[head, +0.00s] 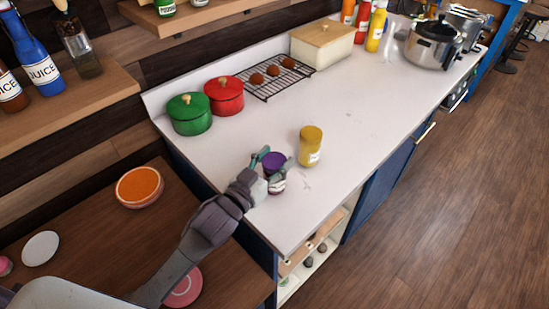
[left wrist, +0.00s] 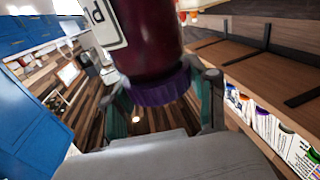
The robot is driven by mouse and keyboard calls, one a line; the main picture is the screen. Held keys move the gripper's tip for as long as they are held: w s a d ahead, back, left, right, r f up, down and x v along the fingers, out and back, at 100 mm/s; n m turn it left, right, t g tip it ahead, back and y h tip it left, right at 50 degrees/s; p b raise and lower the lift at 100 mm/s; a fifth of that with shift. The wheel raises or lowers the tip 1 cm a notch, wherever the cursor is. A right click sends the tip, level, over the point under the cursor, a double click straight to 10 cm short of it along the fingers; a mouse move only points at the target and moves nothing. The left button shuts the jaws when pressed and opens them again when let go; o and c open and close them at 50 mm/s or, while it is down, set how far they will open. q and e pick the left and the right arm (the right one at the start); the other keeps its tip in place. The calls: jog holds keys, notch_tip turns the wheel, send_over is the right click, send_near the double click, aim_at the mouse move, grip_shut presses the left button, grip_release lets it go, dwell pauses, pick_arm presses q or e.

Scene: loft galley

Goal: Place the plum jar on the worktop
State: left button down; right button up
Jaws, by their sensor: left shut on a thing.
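The plum jar (head: 274,161) has a purple lid and a white label. My left gripper (head: 268,172) is shut on it over the near left part of the white worktop (head: 345,135). In the left wrist view the dark plum jar (left wrist: 152,45) fills the upper middle, with its purple lid between the two fingers of my left gripper (left wrist: 165,100). In the head view the gripper hides part of the jar. I cannot tell whether its base touches the worktop. My right gripper is not in view.
A yellow jar (head: 310,146) stands close to the right of the plum jar. Green (head: 189,114) and red (head: 224,96) pots, a rack (head: 268,92) and a cream box (head: 322,45) stand along the back. The worktop's middle is clear. An orange bowl (head: 140,187) is on the lower wooden surface.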

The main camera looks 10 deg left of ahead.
pick_arm(q)
jog(key=shift+f, duration=0.15)
jog(key=shift+c, duration=1.6)
grip_release()
jog(key=shift+f, duration=0.1)
jog(key=shift+r, duration=0.2)
jog(key=b+v, duration=0.2)
jog(key=v, duration=1)
jog(key=shift+b, duration=0.4)
jog(key=shift+f, duration=0.1)
